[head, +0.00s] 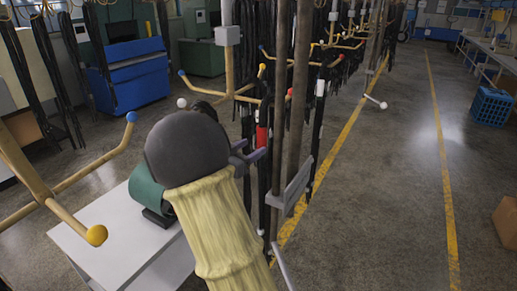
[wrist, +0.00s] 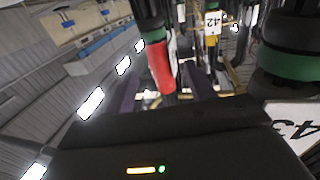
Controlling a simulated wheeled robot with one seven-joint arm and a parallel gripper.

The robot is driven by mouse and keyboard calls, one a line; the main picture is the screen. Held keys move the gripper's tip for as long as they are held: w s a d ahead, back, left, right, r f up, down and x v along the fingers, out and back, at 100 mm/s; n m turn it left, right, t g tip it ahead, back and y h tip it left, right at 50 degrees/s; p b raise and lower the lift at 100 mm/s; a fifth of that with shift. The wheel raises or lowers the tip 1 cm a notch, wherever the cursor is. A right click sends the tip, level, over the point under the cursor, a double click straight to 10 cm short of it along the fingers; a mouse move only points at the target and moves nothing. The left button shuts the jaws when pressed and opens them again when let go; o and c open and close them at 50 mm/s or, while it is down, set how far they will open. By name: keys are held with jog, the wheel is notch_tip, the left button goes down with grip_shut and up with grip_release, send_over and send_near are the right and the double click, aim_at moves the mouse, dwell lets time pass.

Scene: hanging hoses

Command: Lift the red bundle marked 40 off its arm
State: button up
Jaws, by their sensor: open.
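The red bundle (head: 262,138) hangs among dark hoses just beyond my gripper (head: 250,152) in the head view. In the wrist view the red band (wrist: 161,68) shows below a dark, green-ringed part, between the lines of my two purple fingers (wrist: 165,92). The fingers are apart, with nothing seen clamped between them. I cannot tell whether the red band is within their reach or a little beyond. No number 40 is readable on it. The lower part of the bundle is hidden behind my gripper body in the wrist view.
A tag marked 42 (wrist: 212,21) hangs behind, right of the red band. A tag marked 43 (wrist: 298,127) and a green-banded bundle (wrist: 288,64) are close on the right. Upright posts (head: 299,90) stand right of my gripper.

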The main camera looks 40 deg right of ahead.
jog(key=s+a+b, duration=0.2)
jog(key=a+b, duration=0.1)
jog(key=a, duration=0.8)
jog(key=shift+s+a, duration=0.2)
jog(key=shift+a, duration=0.15)
jog(key=shift+w, duration=0.1)
jog(key=w+a+f+n+t+y, duration=0.3)
jog(key=w+n+t+y, duration=0.2)
jog(key=w+t+y, duration=0.15)
jog(key=s+a+f+n+t+y, duration=0.2)
jog(key=a+f+n+y, duration=0.4)
jog(key=a+f+y, duration=0.15)
jog(key=s+a+f+n+g+y, duration=0.1)
jog(key=s+f+g, duration=0.2)
jog(key=s, duration=0.3)
jog(key=s+a+f+n+g+y, duration=0.1)
jog(key=s+f+n+g, duration=0.1)
jog(key=s, duration=0.5)
jog(key=s+a+f+n+g+y+b, duration=0.1)
jog(key=s+f+g, duration=0.3)
jog(key=s+f, duration=0.1)
jog(key=shift+s+a+f+n+y, duration=0.15)
jog(key=shift+s+a+n+y, duration=0.2)
jog(key=shift+s, duration=0.4)
